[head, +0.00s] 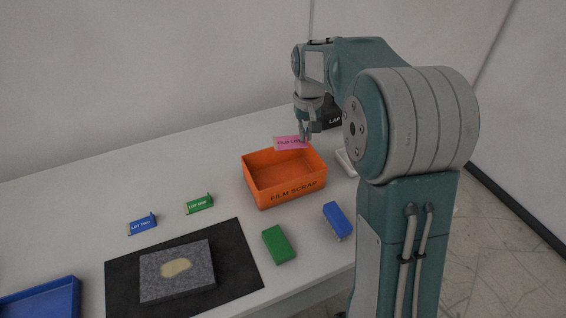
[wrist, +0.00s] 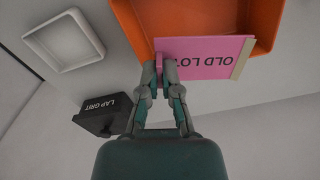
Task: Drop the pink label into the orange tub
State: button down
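The pink label (head: 290,142), printed "OLD LO…", is held at one end by my gripper (head: 306,136). In the wrist view the pink label (wrist: 206,58) sticks out to the right from between the fingertips (wrist: 161,66), which are closed on it. The orange tub (head: 286,193), marked "FILM SCRAP", stands open on the table. In the head view the label appears at the tub's far rim. In the wrist view it overlaps the tub (wrist: 130,22) and covers part of it. Whether it touches the tub I cannot tell.
A black "LAP GRIT" box (wrist: 103,117) and a pale tray (wrist: 64,45) are near the gripper. Blue (head: 337,220) and green (head: 278,244) blocks lie before the tub. A granite slab (head: 160,283) rests on a black mat (head: 238,258). Blue (head: 142,224) and green (head: 199,204) labels lie left.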

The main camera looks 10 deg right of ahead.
jog(key=shift+a+f, duration=0.1)
jog(key=shift+f, duration=0.5)
jog(key=shift+a+f, duration=0.1)
jog(key=shift+f, duration=2.3)
jog(key=c, duration=0.7)
grip_release()
jog(key=shift+a, duration=0.25)
jog(key=shift+d, duration=0.1)
